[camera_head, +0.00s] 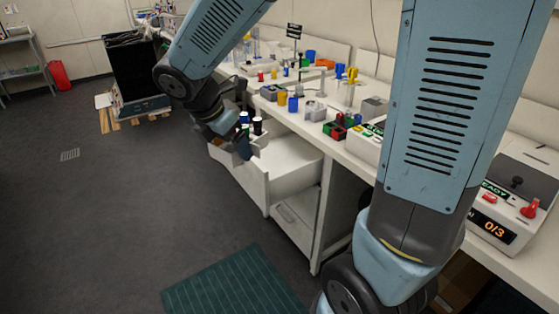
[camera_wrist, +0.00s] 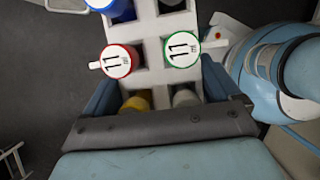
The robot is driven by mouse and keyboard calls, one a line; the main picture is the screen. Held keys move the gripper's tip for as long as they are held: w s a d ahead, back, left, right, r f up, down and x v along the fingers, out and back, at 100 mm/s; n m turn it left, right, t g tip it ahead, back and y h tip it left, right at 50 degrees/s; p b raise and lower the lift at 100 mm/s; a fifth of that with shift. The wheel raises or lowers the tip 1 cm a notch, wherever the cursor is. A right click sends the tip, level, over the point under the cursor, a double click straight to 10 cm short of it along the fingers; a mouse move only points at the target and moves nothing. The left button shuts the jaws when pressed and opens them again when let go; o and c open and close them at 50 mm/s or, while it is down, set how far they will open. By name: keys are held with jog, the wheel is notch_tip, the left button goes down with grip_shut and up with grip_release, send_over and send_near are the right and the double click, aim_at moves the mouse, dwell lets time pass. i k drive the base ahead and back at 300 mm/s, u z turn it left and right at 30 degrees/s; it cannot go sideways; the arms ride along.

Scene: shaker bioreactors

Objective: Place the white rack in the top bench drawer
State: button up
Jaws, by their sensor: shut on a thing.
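The white rack (camera_wrist: 151,52) fills the upper middle of the wrist view. It holds several tubes, among them a red-rimmed one (camera_wrist: 118,61) and a green-rimmed one (camera_wrist: 181,49), both marked 11. My gripper (camera_wrist: 158,92) is shut on the rack, one blue finger on each side. In the head view my gripper (camera_head: 240,149) holds the rack (camera_head: 261,141) near the far end of the open top drawer (camera_head: 292,172); the arm hides part of the rack. The drawer is white and its visible inside looks empty. I cannot tell the rack's height above it.
A lower drawer (camera_head: 294,228) sits below the open one. The bench top (camera_head: 300,112) above carries several coloured containers and devices. A green mat (camera_head: 236,285) lies on the floor. The dark floor (camera_head: 110,220) left of the drawers is clear.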

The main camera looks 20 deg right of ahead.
aim_at(278, 163)
jog(key=u, duration=0.4)
jog(key=i, duration=1.1)
jog(key=z, duration=0.1)
jog(key=k, duration=0.8)
jog(key=u, duration=0.15)
jog(key=i, duration=0.1)
